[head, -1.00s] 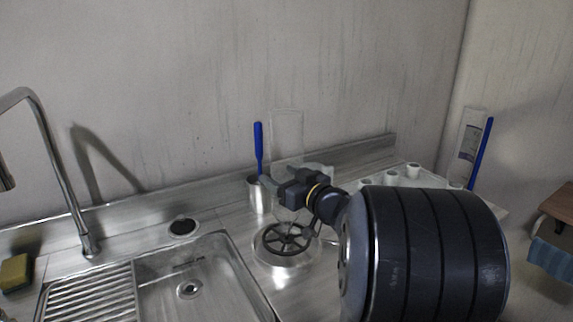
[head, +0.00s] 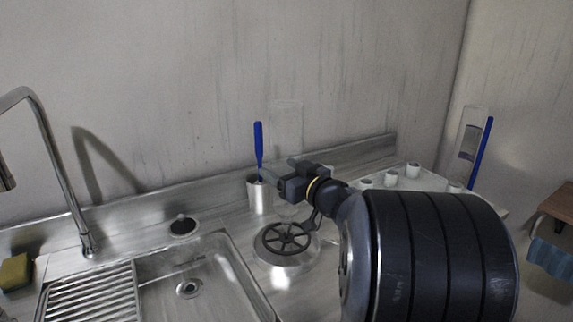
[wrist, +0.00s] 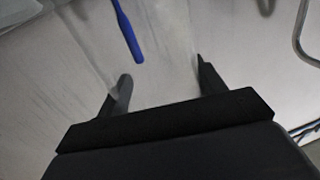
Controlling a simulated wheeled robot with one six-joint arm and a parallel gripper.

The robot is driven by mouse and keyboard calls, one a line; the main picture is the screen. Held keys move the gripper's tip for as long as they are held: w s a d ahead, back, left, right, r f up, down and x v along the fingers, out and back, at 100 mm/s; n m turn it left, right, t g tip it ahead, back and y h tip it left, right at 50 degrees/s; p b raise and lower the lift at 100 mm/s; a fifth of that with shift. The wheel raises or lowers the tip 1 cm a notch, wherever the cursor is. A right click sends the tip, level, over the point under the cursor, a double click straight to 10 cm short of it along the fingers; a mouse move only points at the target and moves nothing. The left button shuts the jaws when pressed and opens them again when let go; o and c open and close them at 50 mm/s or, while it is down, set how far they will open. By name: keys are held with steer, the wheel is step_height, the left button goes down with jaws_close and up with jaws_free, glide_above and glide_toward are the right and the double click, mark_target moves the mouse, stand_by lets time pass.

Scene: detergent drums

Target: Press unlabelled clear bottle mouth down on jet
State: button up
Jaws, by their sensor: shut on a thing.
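My gripper (head: 276,180) is shut on the clear bottle (head: 287,128), which is see-through and faint against the wall. The bottle stands about upright in the jaws, its broad end up. Its lower part is faint and partly hidden by my gripper, so I cannot tell whether its mouth touches anything. In the wrist view the clear bottle (wrist: 165,50) shows as a pale blur between the fingers of my gripper (wrist: 163,75). The jet, a round rinser with a dark spoked wheel (head: 286,238), sits on the counter just below the bottle.
A metal cup (head: 259,197) with a blue-handled brush (head: 258,145) stands close behind the rinser. The sink (head: 215,270) lies left, with a tap (head: 62,170) and sponge (head: 15,272). A labelled clear bottle (head: 468,142) and white pegs (head: 391,177) are at right.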

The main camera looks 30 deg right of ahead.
stand_by(0.4)
steer(key=shift+r+p, duration=0.5)
steer(key=shift+r, duration=2.05)
